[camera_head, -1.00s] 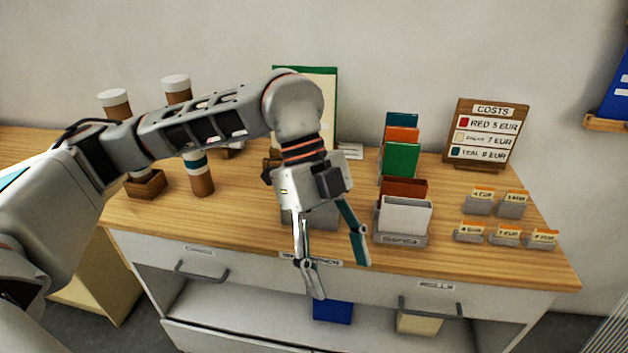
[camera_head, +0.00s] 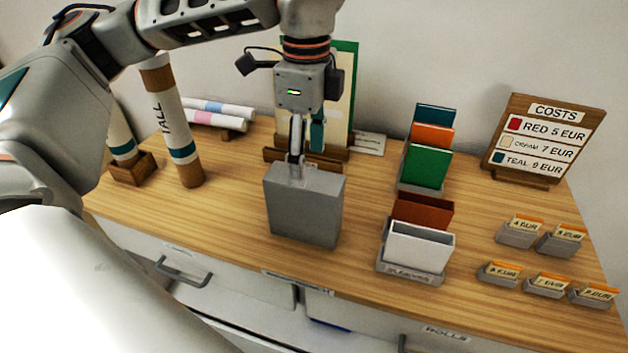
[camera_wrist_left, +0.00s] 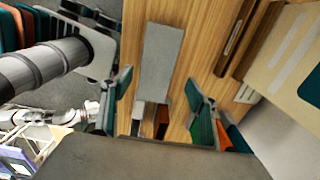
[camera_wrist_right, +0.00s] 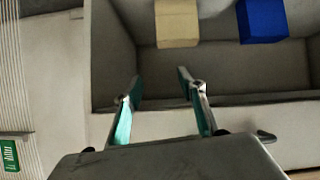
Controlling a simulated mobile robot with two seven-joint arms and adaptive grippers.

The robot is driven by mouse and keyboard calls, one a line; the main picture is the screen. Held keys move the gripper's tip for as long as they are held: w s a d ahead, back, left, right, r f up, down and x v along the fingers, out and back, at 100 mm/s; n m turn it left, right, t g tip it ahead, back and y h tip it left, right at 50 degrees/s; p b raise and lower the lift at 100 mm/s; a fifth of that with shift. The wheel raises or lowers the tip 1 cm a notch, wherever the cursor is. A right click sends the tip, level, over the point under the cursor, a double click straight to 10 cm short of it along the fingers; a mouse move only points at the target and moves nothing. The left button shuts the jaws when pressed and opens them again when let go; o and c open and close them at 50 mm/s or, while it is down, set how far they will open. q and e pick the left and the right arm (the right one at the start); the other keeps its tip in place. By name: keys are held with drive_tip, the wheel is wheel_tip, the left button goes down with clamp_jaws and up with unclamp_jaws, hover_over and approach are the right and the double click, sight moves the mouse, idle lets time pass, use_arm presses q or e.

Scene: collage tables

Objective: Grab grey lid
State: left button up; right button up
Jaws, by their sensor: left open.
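A grey box-like block (camera_head: 305,208) stands upright on the wooden table. Its narrow grey top (camera_wrist_left: 161,60) shows in the left wrist view; I cannot tell whether this top is a separate lid. My left gripper (camera_head: 307,160) points down at the block's top from the back, with one finger close to the top's rear edge. In the left wrist view its fingers (camera_wrist_left: 158,86) are open, apart on either side of the grey top. My right gripper (camera_wrist_right: 158,78) is open and empty, facing a grey open compartment.
Behind the block stands a green-edged board (camera_head: 342,90). To its right are a holder with white and brown sleeves (camera_head: 420,247), coloured cards (camera_head: 428,167) and a costs sign (camera_head: 543,138). The compartment holds cream (camera_wrist_right: 177,22) and blue (camera_wrist_right: 262,20) blocks.

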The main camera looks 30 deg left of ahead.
sight(305, 195)
use_arm(q)
drive_tip(key=f, duration=0.2)
drive_tip(key=shift+s+a+f, duration=0.1)
drive_tip(key=shift+s+f, duration=0.25)
wheel_tip(305, 195, down, 4)
drive_tip(key=shift+s+a+r+p, duration=0.15)
drive_tip(key=shift+r+p, duration=0.1)
drive_tip(key=shift+p, duration=0.25)
drive_tip(key=shift+f, duration=0.5)
drive_tip(key=c, duration=1.1)
drive_tip(key=shift+c, duration=0.5)
use_arm(e)
drive_tip(key=shift+s+r, duration=0.3)
drive_tip(key=shift+r, duration=0.05)
